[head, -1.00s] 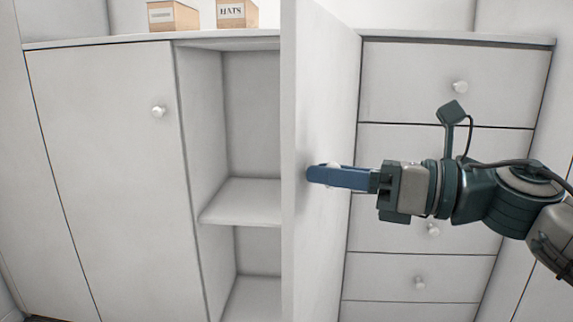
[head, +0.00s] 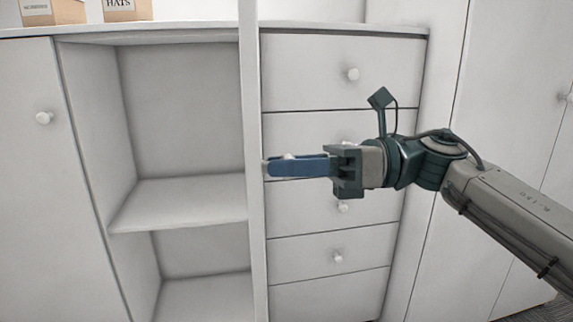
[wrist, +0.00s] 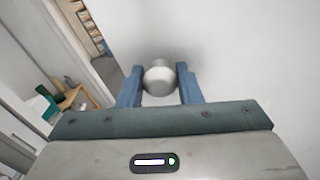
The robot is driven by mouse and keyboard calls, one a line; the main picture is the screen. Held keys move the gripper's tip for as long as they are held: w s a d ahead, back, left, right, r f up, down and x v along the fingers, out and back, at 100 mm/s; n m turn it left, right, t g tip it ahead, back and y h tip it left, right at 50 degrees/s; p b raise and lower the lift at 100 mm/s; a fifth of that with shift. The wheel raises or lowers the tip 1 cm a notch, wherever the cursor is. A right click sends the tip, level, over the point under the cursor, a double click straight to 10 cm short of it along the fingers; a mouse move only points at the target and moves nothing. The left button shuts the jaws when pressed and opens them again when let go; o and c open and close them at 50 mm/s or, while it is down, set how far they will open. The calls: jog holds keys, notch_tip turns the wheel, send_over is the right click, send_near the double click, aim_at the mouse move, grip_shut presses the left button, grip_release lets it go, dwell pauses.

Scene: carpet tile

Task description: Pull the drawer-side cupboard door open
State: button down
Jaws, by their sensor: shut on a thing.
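The drawer-side cupboard door (head: 252,120) stands swung far out, seen nearly edge-on in the head view between the open shelves and the drawers. In the wrist view its white face (wrist: 240,60) fills the right side. My gripper (head: 272,167) is at the door's knob, its blue fingers reaching left to it. In the wrist view my gripper (wrist: 160,88) has a finger on each side of the round white knob (wrist: 160,80) and is shut on it. In the head view the fingers hide most of the knob.
Open shelves (head: 185,195) show left of the door. White drawers (head: 340,75) with round knobs stand behind my gripper. The other cupboard door (head: 30,150) is shut at the left. Two boxes (head: 127,10) sit on top. Another tall cabinet (head: 500,110) stands at the right.

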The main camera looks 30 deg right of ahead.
jog(key=c, duration=1)
grip_release()
jog(key=shift+w, duration=0.1)
jog(key=shift+c, duration=0.2)
jog(key=shift+d, duration=0.1)
jog(key=p+v, duration=0.1)
jog(key=v, duration=1.2)
jog(key=shift+d, duration=0.3)
jog(key=shift+a+r, duration=0.1)
jog(key=b+x, duration=0.1)
jog(key=x, duration=1.2)
jog(key=shift+a, duration=0.3)
